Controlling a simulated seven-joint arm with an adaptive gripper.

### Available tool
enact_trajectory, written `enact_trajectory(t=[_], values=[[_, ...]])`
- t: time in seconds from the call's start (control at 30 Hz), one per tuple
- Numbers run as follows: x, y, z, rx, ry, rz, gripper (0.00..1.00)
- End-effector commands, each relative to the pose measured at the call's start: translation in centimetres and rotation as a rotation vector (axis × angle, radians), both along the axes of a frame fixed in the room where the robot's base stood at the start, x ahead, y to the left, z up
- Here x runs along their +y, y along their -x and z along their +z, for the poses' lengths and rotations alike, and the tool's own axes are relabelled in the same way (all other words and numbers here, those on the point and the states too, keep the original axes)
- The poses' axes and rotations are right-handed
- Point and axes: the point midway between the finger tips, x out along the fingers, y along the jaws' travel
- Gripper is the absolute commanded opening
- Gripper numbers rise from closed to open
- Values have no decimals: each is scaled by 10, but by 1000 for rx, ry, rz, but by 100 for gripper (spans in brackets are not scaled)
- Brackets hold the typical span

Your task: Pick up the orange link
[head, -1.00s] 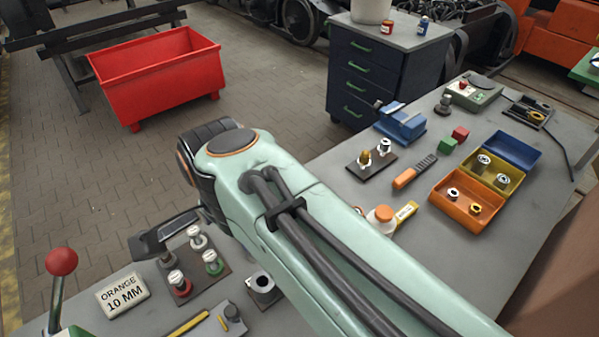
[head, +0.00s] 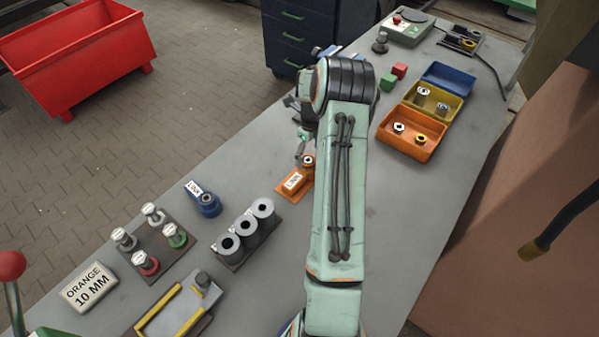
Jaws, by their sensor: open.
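The orange link (head: 292,184) lies on the grey bench just left of my arm. It has a white label and a dark-holed metal ring at its far end. Its right side is close to my arm and may be partly hidden. My gripper (head: 303,152) is open and points down near the ring end of the link. The arm hides part of the gripper, and I cannot tell whether a finger touches the link. A blue link (head: 207,203) with a white label lies further left.
Several grey sleeves (head: 245,232) stand on a dark block near the link. A plate with coloured-collar pins (head: 150,240) and a sign reading ORANGE 10 MM (head: 88,287) are at the left. Orange (head: 412,148), yellow and blue bins sit at the back right.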

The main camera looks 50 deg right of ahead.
Motion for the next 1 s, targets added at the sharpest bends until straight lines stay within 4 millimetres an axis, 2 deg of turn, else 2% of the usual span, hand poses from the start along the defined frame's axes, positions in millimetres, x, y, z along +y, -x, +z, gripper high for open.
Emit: enact_trajectory(t=[0.1,0.2,0.5,0.57,0.73,0.77,1.0], values=[[1,0,-18,1,-2,1,74],[1,0,-27,0,0,2,74],[0,-1,-31,-1,1,3,74],[0,-1,-31,-1,1,3,58],[1,-1,-31,-1,1,3,5],[1,-1,-31,-1,1,3,2],[0,-1,-31,-1,2,3,2]])
